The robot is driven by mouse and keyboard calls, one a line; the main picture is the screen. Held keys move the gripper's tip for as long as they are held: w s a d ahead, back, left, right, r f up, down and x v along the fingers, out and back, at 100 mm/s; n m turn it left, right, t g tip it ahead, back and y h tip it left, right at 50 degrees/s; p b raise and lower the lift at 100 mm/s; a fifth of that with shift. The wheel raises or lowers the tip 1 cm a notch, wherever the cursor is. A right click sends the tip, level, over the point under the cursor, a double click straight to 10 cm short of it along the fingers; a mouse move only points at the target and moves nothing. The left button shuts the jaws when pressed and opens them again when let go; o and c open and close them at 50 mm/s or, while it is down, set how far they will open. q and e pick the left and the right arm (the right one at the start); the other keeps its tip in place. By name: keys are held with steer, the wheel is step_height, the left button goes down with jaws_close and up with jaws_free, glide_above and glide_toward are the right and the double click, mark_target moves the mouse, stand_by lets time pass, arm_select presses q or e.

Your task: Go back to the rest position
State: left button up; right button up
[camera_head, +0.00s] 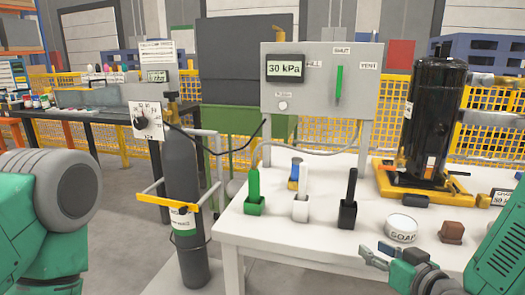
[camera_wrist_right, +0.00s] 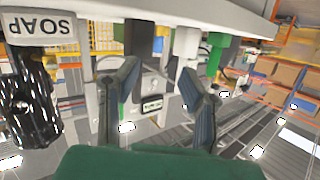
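My right gripper (camera_head: 381,254) is at the front edge of the white table (camera_head: 285,238), left of my green forearm. In the right wrist view its two fingers (camera_wrist_right: 160,98) stand apart with nothing gripped between them. The soap tin (camera_head: 401,228) stands on the table just beyond the gripper; its label also shows in the right wrist view (camera_wrist_right: 45,28). My left arm shows at the left edge as a green and grey link; its gripper is out of view.
Green (camera_head: 254,192), white (camera_head: 301,200) and black (camera_head: 348,200) upright handles stand in blocks on the table. A brown block (camera_head: 451,232) is beside the tin. A black compressor (camera_head: 432,122) stands behind on a yellow pallet (camera_head: 400,183). A gas cylinder (camera_head: 183,190) stands left of the table.

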steer(key=s+f+g+h+p, duration=0.1)
steer(key=s+f+g+p, duration=0.1)
steer(key=s+f+g, duration=0.55)
steer(key=s+d+f+g+h+p, duration=0.1)
steer(key=s+f+g, duration=0.2)
steer(key=s, duration=0.9)
steer(key=s+d+f+m+g+h+p, duration=0.1)
steer(key=s+d+f+g+h+p, duration=0.1)
steer(key=s+f, duration=0.6)
steer(key=s+g, duration=0.1)
steer(key=s, duration=0.4)
steer(key=shift+s+d+m+p, duration=0.15)
steer(key=shift+d+m+p, duration=0.15)
steer(key=shift+f+g, duration=0.1)
steer(key=shift+g, duration=0.15)
